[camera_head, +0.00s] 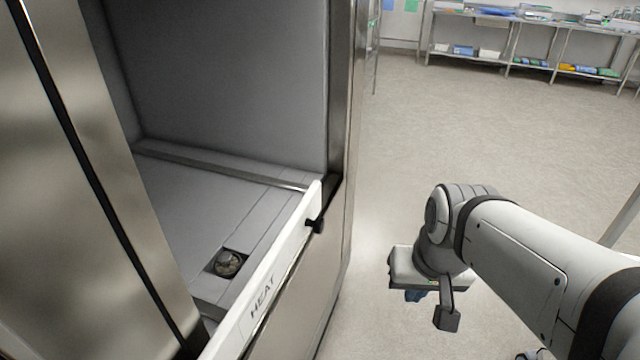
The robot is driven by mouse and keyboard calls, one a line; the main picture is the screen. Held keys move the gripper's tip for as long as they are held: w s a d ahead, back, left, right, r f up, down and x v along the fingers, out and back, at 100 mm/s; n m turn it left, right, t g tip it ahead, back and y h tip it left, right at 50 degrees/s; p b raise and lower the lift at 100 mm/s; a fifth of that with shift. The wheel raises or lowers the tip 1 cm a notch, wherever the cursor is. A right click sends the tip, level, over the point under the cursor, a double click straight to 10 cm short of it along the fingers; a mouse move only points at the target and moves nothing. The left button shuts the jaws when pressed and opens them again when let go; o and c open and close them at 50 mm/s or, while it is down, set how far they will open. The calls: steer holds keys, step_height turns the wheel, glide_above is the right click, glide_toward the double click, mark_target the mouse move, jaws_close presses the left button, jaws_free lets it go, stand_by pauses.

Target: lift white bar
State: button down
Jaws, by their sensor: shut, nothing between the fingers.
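The white bar (262,285), labelled HEAT, runs diagonally along the front edge of a grey steel chamber, from the bottom of the view up to the right. A black knob (315,225) sits near its far end. My gripper (447,318) is to the right of the bar, over the open floor and clear of it. It points downward, shut and empty, and is partly hidden by my wrist. The near end of the bar is cut off by the bottom of the picture.
The chamber (190,195) stands open behind the bar, with a round drain (228,263) in its floor. A steel panel (85,180) is at left. Steel shelves (515,45) with supplies stand at the back right. The floor (450,130) between is clear.

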steer(key=w+a+f+m+g+y+b, duration=0.2)
steer(key=w+a+f+m+y+b, duration=0.45)
steer(key=f+m, duration=0.2)
steer(key=w+a+f+m+t+y+b, duration=0.1)
steer(key=w+m+t+y+b, duration=0.3)
steer(key=w+m, duration=0.8)
steer(key=shift+w+f+m+y, duration=0.45)
steer(key=shift+f+y, duration=0.4)
steer(key=shift+y, duration=0.4)
steer(key=shift+a, duration=0.15)
steer(key=w+a, duration=0.3)
steer(key=a, duration=0.5)
steer(key=shift+a+r, duration=0.35)
